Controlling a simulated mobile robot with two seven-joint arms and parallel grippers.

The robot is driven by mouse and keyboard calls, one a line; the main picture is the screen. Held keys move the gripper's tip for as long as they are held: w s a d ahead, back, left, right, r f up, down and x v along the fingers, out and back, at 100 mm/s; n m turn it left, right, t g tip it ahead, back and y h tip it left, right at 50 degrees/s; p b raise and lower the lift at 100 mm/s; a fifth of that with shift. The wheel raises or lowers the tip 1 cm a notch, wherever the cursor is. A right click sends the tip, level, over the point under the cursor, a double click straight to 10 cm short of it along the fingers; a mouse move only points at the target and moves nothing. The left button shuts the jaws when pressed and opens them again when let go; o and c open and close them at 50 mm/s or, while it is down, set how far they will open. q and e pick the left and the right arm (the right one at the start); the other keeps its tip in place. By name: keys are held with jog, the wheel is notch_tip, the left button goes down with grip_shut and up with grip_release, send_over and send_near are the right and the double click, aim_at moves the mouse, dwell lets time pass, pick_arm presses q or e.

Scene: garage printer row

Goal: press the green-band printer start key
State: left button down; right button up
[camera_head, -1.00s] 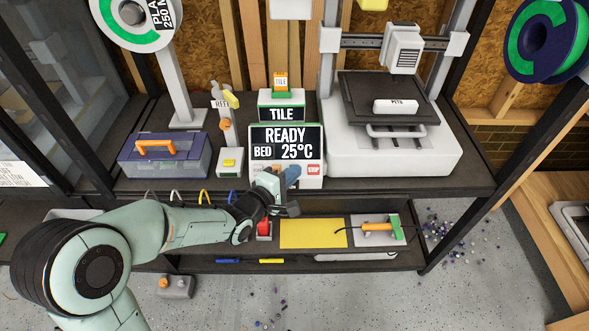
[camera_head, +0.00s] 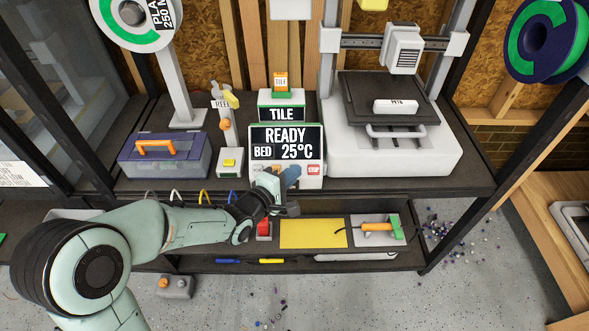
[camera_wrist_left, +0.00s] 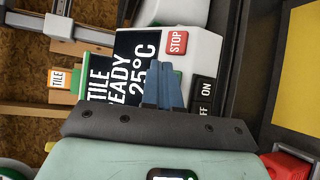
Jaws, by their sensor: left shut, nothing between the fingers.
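The green-banded printer panel (camera_head: 258,181) reads "READY BED 25°C" and stands at the shelf's front edge, under a "TILE" sign (camera_head: 282,114). A red STOP key (camera_head: 313,170) is at its right; it also shows in the left wrist view (camera_wrist_left: 177,42). My left gripper (camera_head: 292,171) is shut and empty, its blue fingertips at the panel's lower face, left of STOP. In the left wrist view the fingers (camera_wrist_left: 162,62) overlap the panel below the display; I cannot tell whether they touch. My right gripper is not in view.
The white printer (camera_head: 440,160) with its dark bed stands right of the panel. A small box with a yellow-green button (camera_head: 229,163) and a blue toolbox (camera_head: 190,168) stand left. An ON/OFF switch (camera_wrist_left: 203,97) is near the fingers. A yellow mat (camera_head: 313,234) lies on the lower shelf.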

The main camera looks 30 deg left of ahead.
pick_arm(q)
jog(key=shift+f, duration=0.1)
dwell(0.4)
jog(key=shift+w+a+f, duration=0.15)
jog(key=shift+w+f, duration=0.05)
jog(key=shift+w, duration=0.05)
